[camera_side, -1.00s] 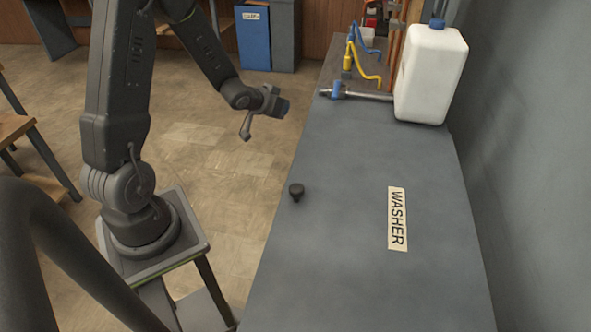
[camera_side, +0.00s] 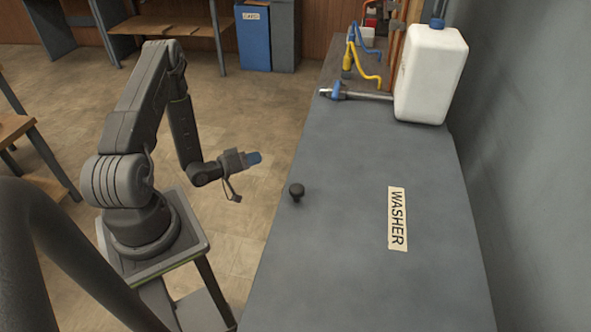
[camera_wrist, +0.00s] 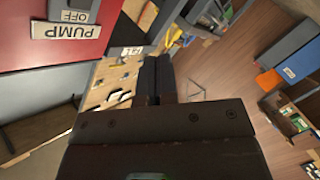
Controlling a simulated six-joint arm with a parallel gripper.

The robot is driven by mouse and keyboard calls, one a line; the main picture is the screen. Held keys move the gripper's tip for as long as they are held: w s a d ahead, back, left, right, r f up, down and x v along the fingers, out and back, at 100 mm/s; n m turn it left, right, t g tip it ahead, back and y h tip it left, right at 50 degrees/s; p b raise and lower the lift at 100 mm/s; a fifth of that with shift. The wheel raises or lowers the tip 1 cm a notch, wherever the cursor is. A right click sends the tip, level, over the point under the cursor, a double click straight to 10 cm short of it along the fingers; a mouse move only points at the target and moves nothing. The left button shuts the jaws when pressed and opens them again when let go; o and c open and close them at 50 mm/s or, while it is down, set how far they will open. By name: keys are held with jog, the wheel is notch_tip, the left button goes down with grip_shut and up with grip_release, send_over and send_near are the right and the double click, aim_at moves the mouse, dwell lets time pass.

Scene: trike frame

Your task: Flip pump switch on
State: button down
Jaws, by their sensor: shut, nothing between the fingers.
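The pump switch (camera_wrist: 74,11) shows in the wrist view at the upper left, cut by the top edge. It is a grey plate marked OFF on a red panel (camera_wrist: 20,48), with a PUMP label (camera_wrist: 66,31) beside it; the lettering appears upside down. The switch lever cannot be made out. My gripper (camera_wrist: 155,72) is shut and empty, with its fingers right of the switch in that view and apart from it. In the side view my gripper (camera_side: 254,158) is left of the grey washer cabinet (camera_side: 340,230), in free air. The switch is not visible there.
A black knob (camera_side: 296,191) stands on the washer cabinet near its left edge. A white jug (camera_side: 430,75), a metal pipe (camera_side: 365,95) and a yellow hose (camera_side: 366,70) are at its far end. Open floor (camera_side: 235,100) lies between my arm and the cabinet.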

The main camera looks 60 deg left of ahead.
dwell(0.3)
jog(key=w+d+f, duration=0.1)
jog(key=w+d, duration=0.5)
dwell(0.4)
jog(key=shift+w+d, duration=0.2)
dwell(1.8)
jog(key=shift+w+d, duration=0.15)
jog(key=shift+w, duration=0.05)
jog(key=shift+w+d+f, duration=0.1)
jog(key=shift+w+d, duration=0.1)
dwell(0.8)
dwell(0.3)
jog(key=shift+s+a, duration=0.5)
